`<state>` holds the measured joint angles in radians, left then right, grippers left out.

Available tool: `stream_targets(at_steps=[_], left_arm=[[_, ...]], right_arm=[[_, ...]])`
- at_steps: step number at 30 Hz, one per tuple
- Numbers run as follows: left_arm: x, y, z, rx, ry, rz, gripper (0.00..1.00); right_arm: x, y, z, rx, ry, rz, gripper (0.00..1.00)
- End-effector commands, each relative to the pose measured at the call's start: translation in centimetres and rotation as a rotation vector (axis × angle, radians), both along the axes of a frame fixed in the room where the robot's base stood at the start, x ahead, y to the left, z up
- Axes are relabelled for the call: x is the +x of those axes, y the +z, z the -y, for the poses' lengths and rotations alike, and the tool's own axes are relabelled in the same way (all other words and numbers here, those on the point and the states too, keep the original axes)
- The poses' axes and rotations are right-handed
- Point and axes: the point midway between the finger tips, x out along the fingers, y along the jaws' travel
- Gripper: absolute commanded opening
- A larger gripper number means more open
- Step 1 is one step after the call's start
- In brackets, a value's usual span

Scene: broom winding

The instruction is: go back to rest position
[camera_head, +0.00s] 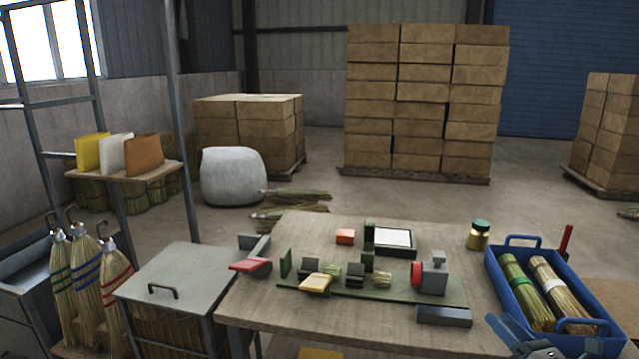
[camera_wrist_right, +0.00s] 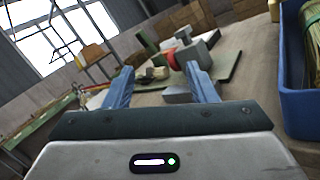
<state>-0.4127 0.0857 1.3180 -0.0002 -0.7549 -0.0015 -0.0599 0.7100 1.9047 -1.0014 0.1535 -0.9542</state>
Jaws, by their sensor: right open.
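My right gripper (camera_head: 545,345) shows at the bottom right edge of the head view, in front of the blue tray's near end. In the right wrist view its two blue fingers (camera_wrist_right: 160,86) are spread apart with nothing between them, so it is open and empty. Beyond the fingertips is the winding fixture (camera_wrist_right: 185,52) with its red disc. In the head view the fixture (camera_head: 433,274) stands on a green base on the workbench (camera_head: 300,318). My left gripper is in neither view.
A grey block (camera_head: 443,316) lies at the bench front. Finished brooms (camera_head: 85,265) hang at the left.

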Motion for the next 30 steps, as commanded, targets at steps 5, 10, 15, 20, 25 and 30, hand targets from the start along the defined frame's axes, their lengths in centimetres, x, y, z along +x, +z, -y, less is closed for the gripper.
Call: stream_targets(at_steps=[5,10,15,20,25,30], left_arm=[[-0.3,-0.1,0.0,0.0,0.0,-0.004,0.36],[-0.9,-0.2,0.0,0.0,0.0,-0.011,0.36],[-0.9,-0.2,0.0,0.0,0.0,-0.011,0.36],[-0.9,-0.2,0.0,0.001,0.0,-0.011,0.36],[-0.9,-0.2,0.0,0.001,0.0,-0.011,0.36],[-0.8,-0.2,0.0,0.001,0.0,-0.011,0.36]], right_arm=[[-1.5,-1.0,0.0,0.314,-0.111,-0.06,0.52],[-4.6,-4.0,0.7,0.783,-0.298,-0.178,0.52],[-10.3,-10.0,0.7,1.334,-0.575,-0.356,0.52],[-17.1,-15.5,-1.5,1.756,-0.87,-0.526,0.52],[-22.8,-18.7,-4.4,2.007,-1.117,-0.652,0.52],[-27.4,-20.2,-7.1,2.156,-1.321,-0.748,0.52]])
